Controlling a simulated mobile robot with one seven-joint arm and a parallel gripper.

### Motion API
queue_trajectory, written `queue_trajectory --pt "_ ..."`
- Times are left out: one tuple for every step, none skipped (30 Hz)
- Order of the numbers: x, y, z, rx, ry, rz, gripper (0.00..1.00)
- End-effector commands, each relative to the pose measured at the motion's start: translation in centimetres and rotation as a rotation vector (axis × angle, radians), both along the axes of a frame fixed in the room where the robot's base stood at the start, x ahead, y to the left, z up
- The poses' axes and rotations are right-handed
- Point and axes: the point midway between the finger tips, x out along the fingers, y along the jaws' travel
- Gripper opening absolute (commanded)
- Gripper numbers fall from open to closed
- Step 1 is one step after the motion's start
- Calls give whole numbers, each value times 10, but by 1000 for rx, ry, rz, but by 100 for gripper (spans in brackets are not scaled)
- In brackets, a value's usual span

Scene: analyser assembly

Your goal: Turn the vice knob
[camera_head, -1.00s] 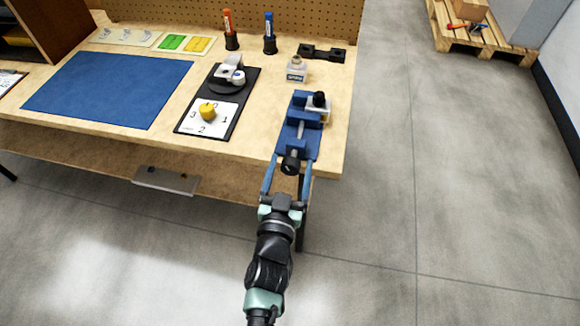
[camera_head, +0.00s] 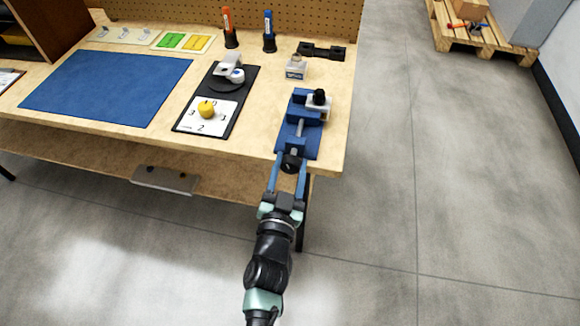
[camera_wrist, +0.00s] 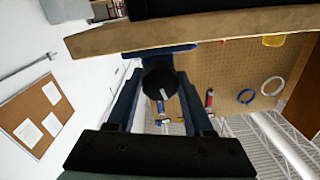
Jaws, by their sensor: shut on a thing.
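The blue vice (camera_head: 299,126) sits at the right front corner of the wooden workbench, with a small white and black part (camera_head: 319,104) between its jaws. Its black round knob (camera_head: 291,163) faces the bench's front edge. In the wrist view the knob (camera_wrist: 160,84) shows a pale mark on its face. My gripper (camera_head: 290,164) reaches up from the front, its two blue fingers on either side of the knob. In the wrist view my gripper (camera_wrist: 160,92) is shut on the knob; the fingertips are partly hidden behind it.
A black board with a yellow knob (camera_head: 207,110) lies left of the vice. A small labelled block (camera_head: 296,68) and a black bracket (camera_head: 321,50) stand behind it. A blue mat (camera_head: 107,87) covers the left bench.

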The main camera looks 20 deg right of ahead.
Motion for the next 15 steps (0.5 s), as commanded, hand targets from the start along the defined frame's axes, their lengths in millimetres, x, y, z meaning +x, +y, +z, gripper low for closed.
queue_trajectory --pt "0 1 -2 31 -22 2 0" --pt "0 1 -2 53 -37 2 0" --pt "0 1 -2 80 -56 1 0" --pt "0 1 -1 103 -72 2 0" --pt "0 1 -1 126 -87 2 0" --pt "0 1 -1 155 -107 2 0" --pt "0 1 -1 177 -122 2 0" --pt "1 1 -1 200 -137 2 0" --pt "1 1 -1 229 -157 3 0" --pt "1 1 -1 250 -171 3 0" --pt "1 1 0 272 -185 3 0" --pt "1 1 0 299 -203 3 0" --pt "1 2 0 319 -216 3 0" --pt "1 2 0 339 -230 3 0" --pt "1 2 0 362 -246 3 0"
